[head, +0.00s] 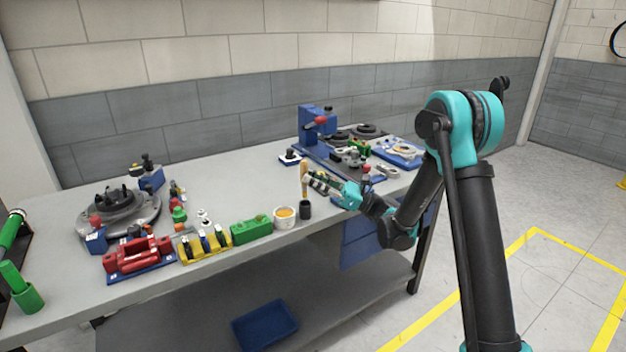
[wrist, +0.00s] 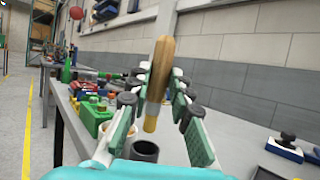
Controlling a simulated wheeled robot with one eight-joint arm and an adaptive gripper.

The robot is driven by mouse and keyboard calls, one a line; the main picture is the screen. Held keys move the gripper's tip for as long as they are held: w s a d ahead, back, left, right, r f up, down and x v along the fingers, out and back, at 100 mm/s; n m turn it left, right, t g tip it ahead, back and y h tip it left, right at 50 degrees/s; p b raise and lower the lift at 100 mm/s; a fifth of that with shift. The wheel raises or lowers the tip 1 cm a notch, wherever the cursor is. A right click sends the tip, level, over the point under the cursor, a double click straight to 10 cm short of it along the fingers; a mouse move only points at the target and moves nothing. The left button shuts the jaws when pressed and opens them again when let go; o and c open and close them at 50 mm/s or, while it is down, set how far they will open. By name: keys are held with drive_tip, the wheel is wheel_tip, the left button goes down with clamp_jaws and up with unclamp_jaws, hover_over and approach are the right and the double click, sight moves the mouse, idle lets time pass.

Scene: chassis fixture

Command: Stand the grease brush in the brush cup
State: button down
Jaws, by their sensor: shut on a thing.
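The grease brush (head: 303,173) has a wooden handle and a paler yellow lower end. It stands nearly upright between the fingers of my gripper (head: 309,182), which is shut on it; the wrist view also shows the brush (wrist: 161,68) between both fingers. The brush cup (head: 305,211) is a small dark cylinder near the table's front edge. In the wrist view the cup (wrist: 145,151) shows its open mouth just below the brush's lower end. The brush appears to be above the cup, with a small gap. Its exact alignment over the mouth is hard to tell.
A white pot with yellow-orange contents (head: 285,218) stands just left of the cup, beside a green block (head: 251,230). A blue fixture (head: 316,125) and several parts stand behind and right. The table (head: 240,184) is clear behind the pot.

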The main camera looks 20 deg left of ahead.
drive_tip(key=shift+f, duration=0.1)
drive_tip(key=shift+f, duration=3.05)
drive_tip(key=c, duration=1.3)
unclamp_jaws()
drive_tip(key=shift+r, duration=0.1)
wheel_tip(320, 180, up, 9)
